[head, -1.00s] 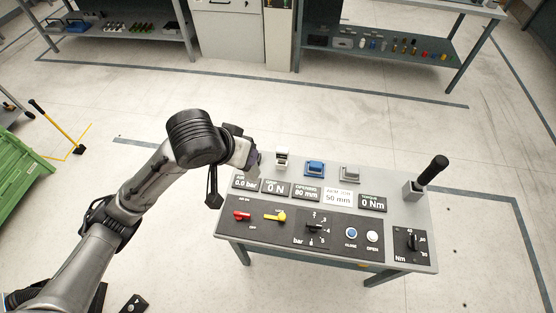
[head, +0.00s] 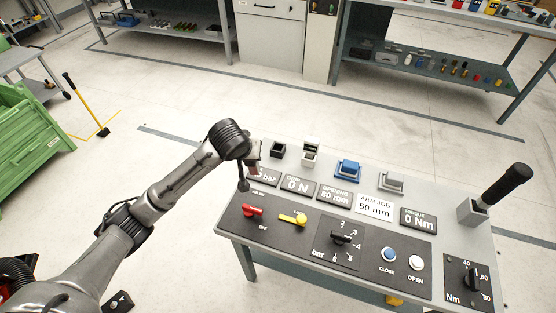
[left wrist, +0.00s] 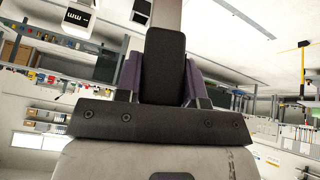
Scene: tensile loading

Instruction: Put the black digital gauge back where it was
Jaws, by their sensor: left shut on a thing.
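My left gripper (head: 256,155) is beside the far left corner of the control table (head: 450,197), behind the label plates. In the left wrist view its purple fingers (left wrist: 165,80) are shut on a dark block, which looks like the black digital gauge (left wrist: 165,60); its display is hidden. A small black-topped block (head: 278,149) stands just right of the gripper, apart from it. I cannot tell whether it is an empty holder. My right gripper is not in view.
Right of the black block stand a white gauge (head: 311,150), a blue block (head: 347,170) and a grey block (head: 392,181). Knobs and buttons fill the table's front. A black-handled lever (head: 500,191) stands at the right. A green bin (head: 35,135) is at the left.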

